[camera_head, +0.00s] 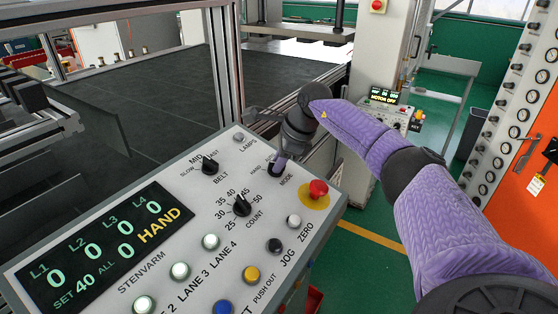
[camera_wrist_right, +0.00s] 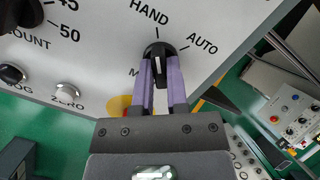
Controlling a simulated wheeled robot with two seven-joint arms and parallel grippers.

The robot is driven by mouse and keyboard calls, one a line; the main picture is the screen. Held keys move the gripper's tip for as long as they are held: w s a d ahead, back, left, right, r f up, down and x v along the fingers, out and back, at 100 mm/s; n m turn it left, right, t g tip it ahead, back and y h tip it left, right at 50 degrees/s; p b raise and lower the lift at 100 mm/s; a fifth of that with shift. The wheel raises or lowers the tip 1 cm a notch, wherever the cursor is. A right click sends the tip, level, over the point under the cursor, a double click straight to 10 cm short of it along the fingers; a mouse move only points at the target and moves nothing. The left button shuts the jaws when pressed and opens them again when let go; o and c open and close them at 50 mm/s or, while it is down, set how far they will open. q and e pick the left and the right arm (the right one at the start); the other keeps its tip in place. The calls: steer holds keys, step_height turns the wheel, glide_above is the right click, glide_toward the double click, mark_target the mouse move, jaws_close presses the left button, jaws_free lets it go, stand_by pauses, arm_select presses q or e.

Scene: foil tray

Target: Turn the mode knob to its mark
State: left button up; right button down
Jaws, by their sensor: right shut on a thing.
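The mode knob (camera_wrist_right: 157,52) is black with a white line and sits on the pale panel, with HAND and AUTO marks around it in the wrist view. Its pointer line looks roughly in line with the HAND tick, but the exact angle is hard to tell. My right gripper (camera_wrist_right: 160,82) has its two purple fingers on either side of the knob, shut on it. The panel display (camera_head: 97,247) reads HAND. My left gripper is out of view.
A red mushroom button (camera_head: 318,188) on a yellow disc stands close below the mode knob. The count knob (camera_head: 242,206) and belt knob (camera_head: 209,165) are to its left. A dark conveyor bed (camera_head: 165,100) lies behind the panel.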

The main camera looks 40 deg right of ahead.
steer(key=shift+r, duration=0.1)
steer(key=c, duration=0.6)
jaws_free()
steer(key=shift+c, duration=0.2)
steer(key=v, duration=1)
steer(key=shift+b, duration=0.4)
